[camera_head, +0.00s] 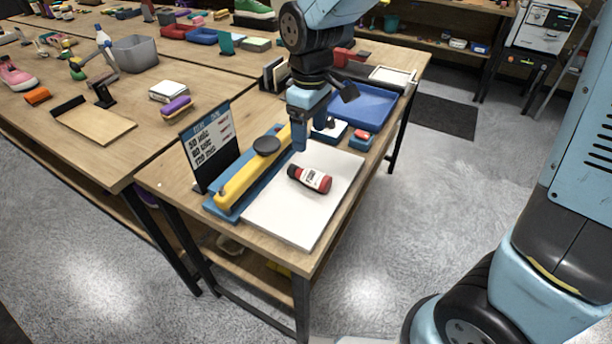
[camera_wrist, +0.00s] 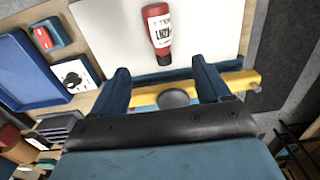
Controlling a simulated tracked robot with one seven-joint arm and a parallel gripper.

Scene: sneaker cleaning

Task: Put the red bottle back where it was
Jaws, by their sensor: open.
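The red bottle (camera_head: 310,179) has a white label and a dark cap, and it lies on its side on a white board (camera_head: 283,222) on the near table. It also shows in the wrist view (camera_wrist: 158,30), ahead of the fingers and near the picture's top. My gripper (camera_head: 299,140) is above the table, behind and a little left of the bottle in the head view. In the wrist view its two fingers (camera_wrist: 162,80) are wide apart with nothing held between them. The gripper does not touch the bottle.
A yellow bar with a black knob (camera_head: 266,146) lies on a blue base left of the board. A dark price sign (camera_head: 211,146) stands beyond it. The board around the bottle is clear.

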